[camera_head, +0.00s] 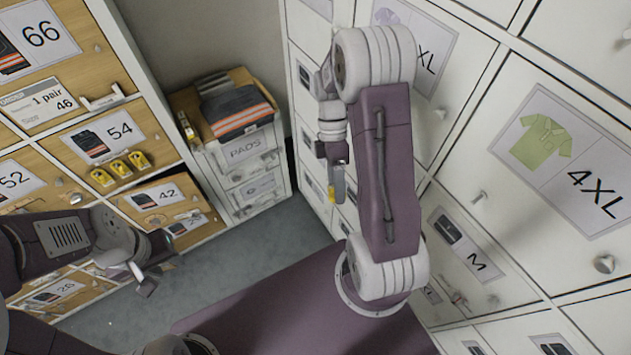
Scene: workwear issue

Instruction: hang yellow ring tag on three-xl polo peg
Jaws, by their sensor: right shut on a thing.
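My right gripper (334,180) is shut on a small yellow tag (331,198), which shows at the fingertips in front of the white drawer wall. The tag's ring cannot be made out. A white drawer front (425,60) has a polo picture and a label ending in "XL"; my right arm hides the start of the label. A small peg (440,113) shows below that label. A neighbouring front (545,160) shows a green polo and "4XL", with a peg (478,196) at its left. My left gripper (148,280) is at lower left, far from the tag; its finger opening is unclear.
Several yellow tags (121,167) sit on the wooden drawer marked 54 at left. A low cabinet marked "PADS" (246,148) with folded dark and orange clothing (237,110) on top stands in the corner. Bare grey floor (235,260) lies between the cabinets.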

